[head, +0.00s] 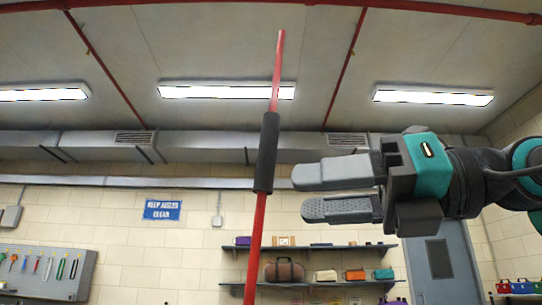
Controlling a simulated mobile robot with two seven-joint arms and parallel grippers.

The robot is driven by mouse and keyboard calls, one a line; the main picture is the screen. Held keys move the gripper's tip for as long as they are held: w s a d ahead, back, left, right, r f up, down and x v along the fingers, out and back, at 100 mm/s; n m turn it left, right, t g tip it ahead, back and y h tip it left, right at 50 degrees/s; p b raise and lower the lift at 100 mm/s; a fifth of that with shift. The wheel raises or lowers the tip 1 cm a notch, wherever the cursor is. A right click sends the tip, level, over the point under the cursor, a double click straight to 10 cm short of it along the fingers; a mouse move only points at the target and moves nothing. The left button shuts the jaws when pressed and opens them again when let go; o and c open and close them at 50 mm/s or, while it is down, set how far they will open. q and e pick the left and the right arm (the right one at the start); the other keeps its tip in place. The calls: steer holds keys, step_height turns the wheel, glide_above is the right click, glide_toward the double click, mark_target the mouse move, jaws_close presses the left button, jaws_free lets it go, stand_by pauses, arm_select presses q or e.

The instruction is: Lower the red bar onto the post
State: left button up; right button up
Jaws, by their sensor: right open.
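The red bar (258,230) stands raised and nearly upright in front of me, leaning slightly right at its top, with a black grip sleeve (266,152) around its middle. Its lower end runs out of the bottom of the head view. My right gripper (300,192) comes in from the right, its two grey fingers apart and pointing left at the sleeve. The fingertips are just right of the sleeve, with nothing between them. I cannot tell the gap in depth. The post is not in view. My left gripper is not in view.
Behind, wall shelves (322,284) hold a brown bag (284,271) and small boxes. A tool board (45,272) hangs at the left, and a blue door (440,270) is at the right. Ceiling lights and ducts are overhead. The space left of the bar looks clear.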

mark_target(276, 149)
steer(key=s+d+r+t+h, duration=0.2)
steer(key=s+d+r+t, duration=0.3)
steer(key=r, duration=0.1)
steer(key=x, duration=0.6)
steer(key=p+x, duration=0.1)
steer(key=x, duration=0.6)
steer(key=shift+w+f+p, duration=0.2)
steer(key=shift+f+p, duration=0.05)
steer(key=shift+p, duration=0.05)
jaws_close()
